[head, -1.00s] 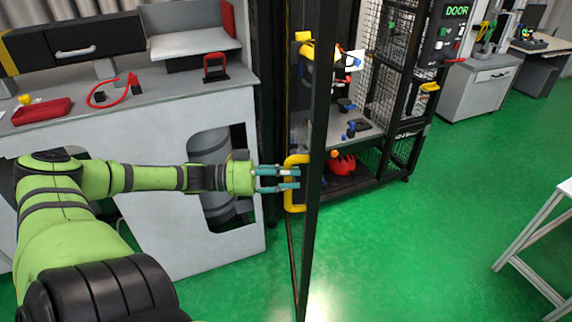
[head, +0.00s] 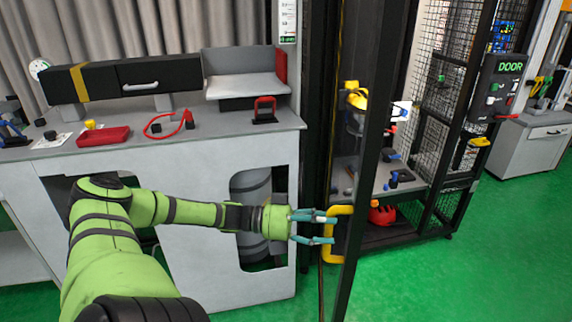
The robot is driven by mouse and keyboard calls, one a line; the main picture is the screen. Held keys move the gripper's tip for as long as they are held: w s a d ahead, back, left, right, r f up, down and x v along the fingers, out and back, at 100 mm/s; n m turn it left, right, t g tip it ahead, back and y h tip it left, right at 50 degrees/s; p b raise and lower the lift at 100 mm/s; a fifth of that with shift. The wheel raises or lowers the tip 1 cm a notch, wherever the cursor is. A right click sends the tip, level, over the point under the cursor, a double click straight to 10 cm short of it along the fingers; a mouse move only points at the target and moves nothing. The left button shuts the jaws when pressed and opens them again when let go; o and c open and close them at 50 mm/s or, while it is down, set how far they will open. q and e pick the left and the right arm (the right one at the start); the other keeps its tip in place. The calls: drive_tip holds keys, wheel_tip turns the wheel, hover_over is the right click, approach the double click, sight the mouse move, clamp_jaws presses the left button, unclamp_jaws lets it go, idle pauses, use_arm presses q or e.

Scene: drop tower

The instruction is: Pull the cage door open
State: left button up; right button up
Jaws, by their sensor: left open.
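The cage door (head: 368,165) is a dark-framed panel seen nearly edge-on, standing swung out from the cage (head: 447,110). Its yellow handle (head: 333,258) is a C-shaped bar on the door's left side. My left gripper (head: 332,229) comes in from the left at the handle's height. Its teal fingers are spread apart, and their tips are at or just beside the handle bar. I cannot tell whether they touch it. My right gripper is out of view.
A grey workbench (head: 230,141) with a red tray (head: 104,137) stands on the left, close behind my left arm. A control panel (head: 501,88) reading "DOOR" is on the cage's right side. Inside the cage are a shelf and a red helmet (head: 382,214). Green floor (head: 480,270) is clear at right.

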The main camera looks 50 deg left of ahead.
use_arm(q)
drive_tip(key=v, duration=1)
drive_tip(key=shift+s+a, duration=0.2)
drive_tip(key=shift+a, duration=0.15)
drive_tip(key=shift+r, duration=0.1)
